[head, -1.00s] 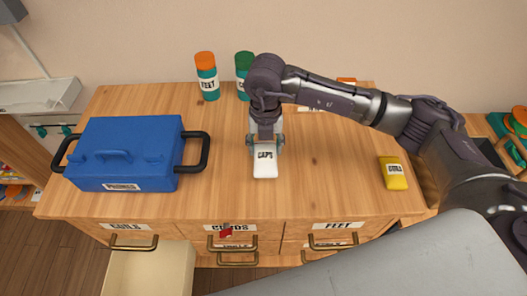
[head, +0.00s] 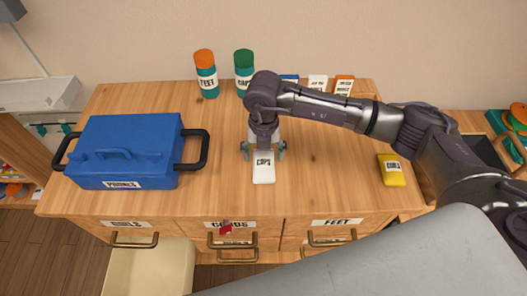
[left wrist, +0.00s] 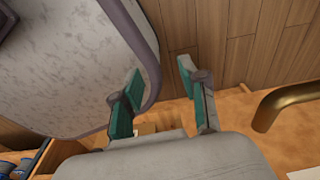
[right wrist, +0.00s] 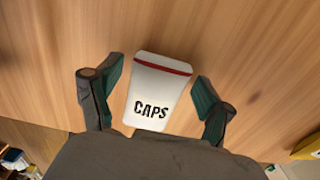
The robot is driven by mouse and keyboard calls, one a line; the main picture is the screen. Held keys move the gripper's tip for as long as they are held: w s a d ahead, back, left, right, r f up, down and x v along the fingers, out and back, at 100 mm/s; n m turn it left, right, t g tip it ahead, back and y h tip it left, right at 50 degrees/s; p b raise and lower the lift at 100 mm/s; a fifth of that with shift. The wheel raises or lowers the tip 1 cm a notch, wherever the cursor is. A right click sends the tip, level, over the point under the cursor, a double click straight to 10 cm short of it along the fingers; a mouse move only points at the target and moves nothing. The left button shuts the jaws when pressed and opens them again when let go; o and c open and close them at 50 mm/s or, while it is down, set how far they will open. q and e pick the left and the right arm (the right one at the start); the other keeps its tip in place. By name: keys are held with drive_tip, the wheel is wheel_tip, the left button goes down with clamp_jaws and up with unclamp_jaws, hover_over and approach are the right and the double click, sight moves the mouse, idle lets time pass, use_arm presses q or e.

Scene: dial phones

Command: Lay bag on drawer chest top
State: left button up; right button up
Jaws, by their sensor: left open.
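The white bag (head: 263,168) labelled CAPS lies on the wooden drawer chest top (head: 320,185), near its middle. In the right wrist view the bag (right wrist: 158,92) shows a red band at its far end and lies between the spread fingers, with a gap on each side. My right gripper (head: 264,150) is open over the bag's far part and empty. My left gripper (left wrist: 165,95) is open and empty in the left wrist view, near a wooden face and a brass handle (left wrist: 285,104). It is not visible in the head view.
A blue toolbox (head: 125,150) stands on the left of the top. Two jars, one orange-lidded (head: 206,75) and one green-lidded (head: 244,72), and several small boxes stand at the back. A yellow bag (head: 391,170) lies at the right. The lower-left drawer (head: 150,270) is pulled out.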

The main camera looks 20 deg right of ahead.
sight(264, 152)
drive_tip(key=shift+r, duration=0.1)
drive_tip(key=shift+r, duration=0.25)
wheel_tip(264, 152, up, 12)
drive_tip(key=b, duration=0.1)
drive_tip(key=shift+f, duration=0.15)
idle(0.5)
